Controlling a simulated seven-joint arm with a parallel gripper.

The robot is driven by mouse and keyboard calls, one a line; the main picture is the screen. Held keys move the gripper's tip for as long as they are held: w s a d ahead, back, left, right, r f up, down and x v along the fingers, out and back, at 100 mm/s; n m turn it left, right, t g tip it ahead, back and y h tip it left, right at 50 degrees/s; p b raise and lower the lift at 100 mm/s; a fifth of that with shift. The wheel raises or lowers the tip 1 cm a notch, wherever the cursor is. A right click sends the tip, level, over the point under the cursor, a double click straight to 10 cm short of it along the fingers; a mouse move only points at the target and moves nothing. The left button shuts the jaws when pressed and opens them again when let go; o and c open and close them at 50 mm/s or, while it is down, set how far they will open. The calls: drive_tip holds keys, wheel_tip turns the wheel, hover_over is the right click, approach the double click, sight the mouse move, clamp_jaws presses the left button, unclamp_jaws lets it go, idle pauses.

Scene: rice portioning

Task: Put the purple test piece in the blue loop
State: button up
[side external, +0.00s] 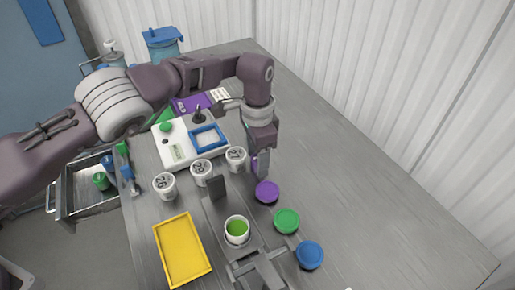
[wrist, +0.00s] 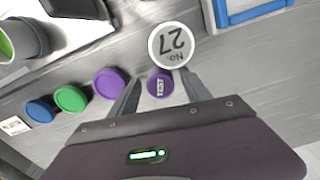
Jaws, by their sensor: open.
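The purple test piece (wrist: 160,84), round-topped and marked "TEST", sits between the two open fingers of my gripper (wrist: 161,76) in the wrist view. A gap shows beside it, so the fingers do not look closed on it. In the side view my gripper (side external: 262,166) is low over the table beside the No. 27 cup, and a sliver of purple (side external: 255,164) shows at its fingers; the rest is hidden. The blue loop (side external: 208,138) is a square blue frame on the white device, behind the cups. Part of it shows at the top right of the wrist view (wrist: 262,15).
The white No. 27 cup (wrist: 171,45) stands very close to the test piece. Other white cups (side external: 201,169) stand to its left. Purple (side external: 267,191), green (side external: 287,221) and blue (side external: 310,254) lids lie in front. A yellow tray (side external: 158,228) is at left. The table's right side is clear.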

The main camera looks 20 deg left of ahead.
wheel_tip(320, 180, up, 12)
idle(0.4)
